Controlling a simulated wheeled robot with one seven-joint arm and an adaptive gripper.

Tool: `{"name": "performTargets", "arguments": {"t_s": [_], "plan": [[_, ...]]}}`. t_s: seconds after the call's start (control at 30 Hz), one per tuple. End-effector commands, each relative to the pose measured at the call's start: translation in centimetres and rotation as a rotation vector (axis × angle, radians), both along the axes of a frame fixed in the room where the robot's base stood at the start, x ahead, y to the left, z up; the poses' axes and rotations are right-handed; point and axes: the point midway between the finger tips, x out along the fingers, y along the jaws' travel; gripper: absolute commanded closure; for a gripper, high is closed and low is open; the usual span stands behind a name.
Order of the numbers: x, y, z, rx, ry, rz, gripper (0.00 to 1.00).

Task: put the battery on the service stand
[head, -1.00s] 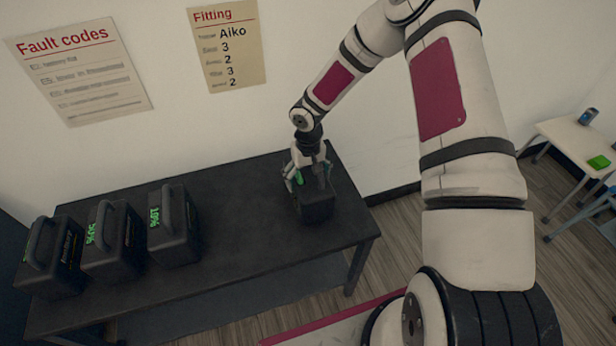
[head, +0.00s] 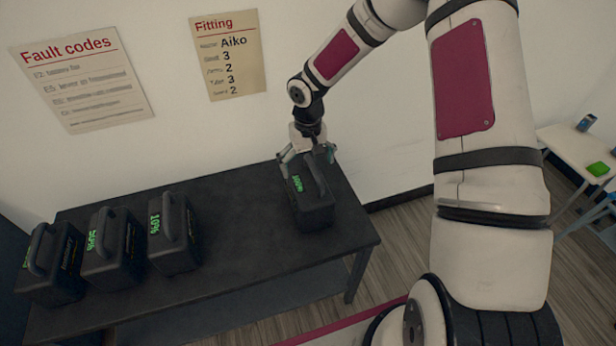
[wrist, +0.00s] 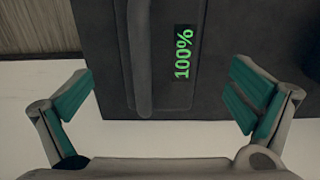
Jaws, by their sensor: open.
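A black battery (head: 311,208) with a handle and a green charge display stands upright at the right end of the dark table. In the wrist view the battery (wrist: 211,70) reads 100% beside its handle (wrist: 140,65). My gripper (head: 306,165) is at the battery's wall side, behind its handle. In the wrist view my gripper (wrist: 160,95) is open, its teal-padded fingers wide apart on either side of the handle with nothing between them gripped. I cannot make out a service stand by name.
Several black batteries share the dark table (head: 245,235); three stand at its left, one showing 10% (head: 173,235). The table between them and the right battery is clear. A wall stands behind. A small white table (head: 575,150) holds a green item (head: 597,169).

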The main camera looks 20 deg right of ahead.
Motion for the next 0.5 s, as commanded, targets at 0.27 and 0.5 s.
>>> {"name": "performTargets", "arguments": {"t_s": [0.27, 0.5], "plan": [[0.0, 0.0, 3.2, 0.001, -0.001, 0.000, 0.00], [-0.3, -0.2, 4.4, -0.016, -0.003, 0.007, 0.00]]}}
